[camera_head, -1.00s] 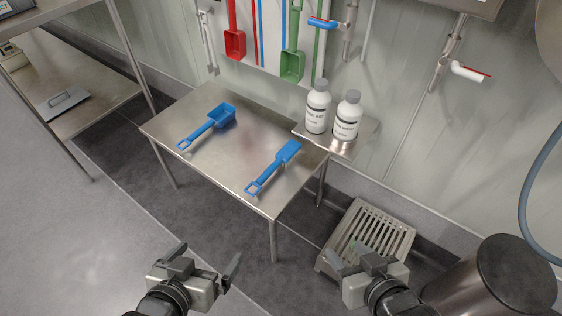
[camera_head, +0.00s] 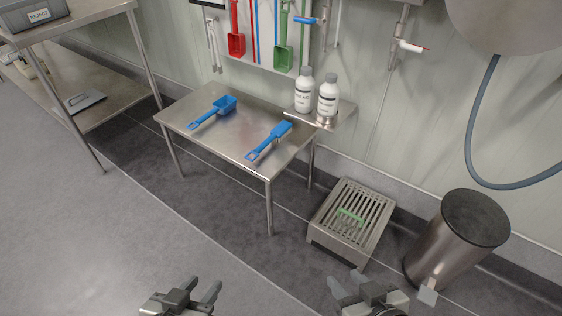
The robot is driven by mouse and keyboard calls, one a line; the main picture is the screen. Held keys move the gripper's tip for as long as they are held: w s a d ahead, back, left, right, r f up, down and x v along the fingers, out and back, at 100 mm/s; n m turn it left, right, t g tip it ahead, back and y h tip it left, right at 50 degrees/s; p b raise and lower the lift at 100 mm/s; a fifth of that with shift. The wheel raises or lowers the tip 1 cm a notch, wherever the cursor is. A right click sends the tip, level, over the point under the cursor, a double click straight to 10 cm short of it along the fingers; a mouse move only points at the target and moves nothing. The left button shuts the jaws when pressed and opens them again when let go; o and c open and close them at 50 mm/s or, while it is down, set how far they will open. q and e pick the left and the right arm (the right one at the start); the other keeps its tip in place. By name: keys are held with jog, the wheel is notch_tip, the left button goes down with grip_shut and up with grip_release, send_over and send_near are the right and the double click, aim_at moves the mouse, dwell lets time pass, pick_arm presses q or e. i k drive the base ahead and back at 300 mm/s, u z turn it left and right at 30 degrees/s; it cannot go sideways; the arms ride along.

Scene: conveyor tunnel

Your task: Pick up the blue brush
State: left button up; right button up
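The blue brush (camera_head: 268,140) lies on the right part of a steel table (camera_head: 225,143), its looped handle pointing toward the front edge. A blue scoop (camera_head: 212,112) lies to its left on the same table. My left gripper (camera_head: 204,286) is at the bottom of the view, its fingers apart with nothing between them. My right gripper (camera_head: 347,281) is at the bottom right of centre, also open and empty. Both are well in front of the table and far from the brush.
Two white bottles (camera_head: 304,92) (camera_head: 327,100) stand on a small shelf at the table's right. A slatted metal step (camera_head: 350,222) and a steel bin (camera_head: 456,240) stand to the right. A steel rack (camera_head: 68,20) is at left. The floor before the table is clear.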

aim_at(283, 129)
jog(key=u, duration=1.15)
jog(key=i, duration=1.1)
jog(key=z, duration=0.35)
